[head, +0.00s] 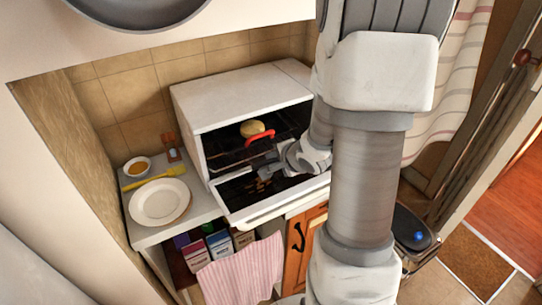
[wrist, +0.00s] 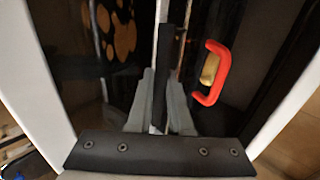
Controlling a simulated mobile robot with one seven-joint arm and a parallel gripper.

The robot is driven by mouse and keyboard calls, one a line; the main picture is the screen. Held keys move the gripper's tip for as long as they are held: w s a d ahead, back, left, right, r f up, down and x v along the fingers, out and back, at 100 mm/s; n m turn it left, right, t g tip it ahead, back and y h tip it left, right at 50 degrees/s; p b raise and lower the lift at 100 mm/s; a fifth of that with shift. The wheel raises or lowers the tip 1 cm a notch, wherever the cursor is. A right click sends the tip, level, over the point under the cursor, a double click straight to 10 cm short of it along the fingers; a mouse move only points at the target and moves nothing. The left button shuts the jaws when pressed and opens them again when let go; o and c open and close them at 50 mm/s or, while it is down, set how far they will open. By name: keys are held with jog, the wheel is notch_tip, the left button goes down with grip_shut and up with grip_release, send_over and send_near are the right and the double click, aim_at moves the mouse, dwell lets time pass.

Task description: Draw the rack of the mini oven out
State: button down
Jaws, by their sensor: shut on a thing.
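The white mini oven (head: 235,100) stands on the counter with its door (head: 275,205) folded down open. Its dark wire rack (head: 225,160) is inside, with a rounded yellowish-brown food item (head: 253,128) on it. A red handle-like piece (head: 258,136) is at the front of the rack; it also shows in the wrist view (wrist: 213,72), to the right of the fingers. My gripper (head: 270,170) reaches in above the open door. In the wrist view my gripper (wrist: 160,100) is shut on a thin dark strip, which appears to be the rack's front edge. My arm hides the oven's right side.
A white plate (head: 160,202), a yellow utensil (head: 155,178) and a small bowl (head: 137,166) are on the counter left of the oven. Boxes (head: 218,243) and a pink striped cloth (head: 243,268) are below. The open door lies under my gripper.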

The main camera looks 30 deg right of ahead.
aim_at(284, 182)
jog(key=shift+s+f+p, duration=0.2)
jog(key=shift+s, duration=0.8)
jog(key=shift+s+f+p, duration=0.15)
jog(key=shift+s+p, duration=0.05)
jog(key=shift+s, duration=0.8)
jog(key=shift+s+a+f+b, duration=0.1)
jog(key=shift+s+b, duration=0.3)
jog(key=shift+b, duration=1.1)
jog(key=shift+s+b, duration=0.3)
jog(key=shift+b, duration=0.45)
jog(key=shift+s+b, duration=0.35)
jog(key=shift+b, duration=0.4)
jog(key=shift+s+b, duration=0.3)
jog(key=shift+b, duration=0.45)
jog(key=shift+s+b, duration=0.75)
jog(key=shift+b, duration=0.5)
